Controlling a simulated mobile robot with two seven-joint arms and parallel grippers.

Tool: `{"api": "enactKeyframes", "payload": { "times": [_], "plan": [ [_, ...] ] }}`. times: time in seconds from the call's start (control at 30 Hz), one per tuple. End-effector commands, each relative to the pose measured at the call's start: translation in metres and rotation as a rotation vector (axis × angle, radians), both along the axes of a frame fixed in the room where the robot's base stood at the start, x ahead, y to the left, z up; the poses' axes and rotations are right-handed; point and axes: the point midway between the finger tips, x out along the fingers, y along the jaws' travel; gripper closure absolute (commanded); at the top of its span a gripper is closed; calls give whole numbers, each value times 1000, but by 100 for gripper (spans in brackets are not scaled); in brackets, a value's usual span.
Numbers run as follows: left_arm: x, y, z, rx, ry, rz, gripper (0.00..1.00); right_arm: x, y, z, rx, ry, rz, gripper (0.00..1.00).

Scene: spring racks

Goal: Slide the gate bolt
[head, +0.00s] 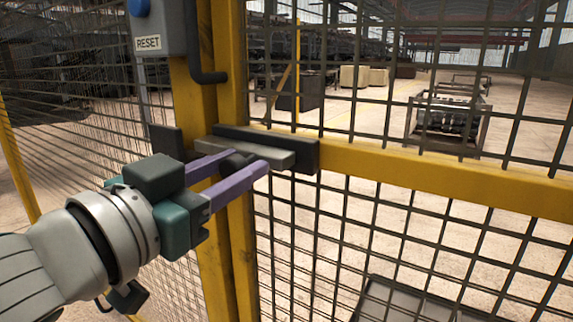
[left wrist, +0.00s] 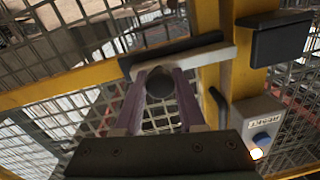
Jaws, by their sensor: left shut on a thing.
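The gate bolt is a pale grey bar (head: 278,157) lying along a dark housing (head: 306,158) on the yellow gate rail. Its dark round knob (head: 236,163) sticks out toward me; it also shows in the left wrist view (left wrist: 159,88). My left gripper (head: 246,163) has its purple fingers shut on the knob, one on each side. The bar's free end reaches over the yellow post. A dark keeper block (head: 167,141) sits on the neighbouring post; in the left wrist view (left wrist: 280,38) a gap shows between it and the bar's end. My right gripper is not in view.
A grey box marked RESET (head: 158,30) with a blue button is above the gripper on the post. A dark bent handle (head: 207,74) is just above the bolt. Mesh panels flank the posts. A crate (head: 448,122) stands on the floor beyond the gate.

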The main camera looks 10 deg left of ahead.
Motion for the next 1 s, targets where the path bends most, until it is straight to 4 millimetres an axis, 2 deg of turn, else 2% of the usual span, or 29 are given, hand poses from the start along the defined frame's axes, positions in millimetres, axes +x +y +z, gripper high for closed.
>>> {"api": "enactKeyframes", "payload": {
  "times": [0.3, 0.6, 0.9, 0.93, 1.0],
  "plan": [
    [0, 1, 0, 1, 1, 1, 100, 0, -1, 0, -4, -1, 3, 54],
    [14, 39, -1, 4, 3, 3, 100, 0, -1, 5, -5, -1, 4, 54],
    [15, 41, 0, 0, 1, 2, 100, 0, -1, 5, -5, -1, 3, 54],
    [15, 41, 0, 0, 1, 2, 59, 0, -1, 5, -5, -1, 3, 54],
    [15, 41, 0, 0, 1, 2, 51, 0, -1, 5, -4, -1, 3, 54]
  ]
}}
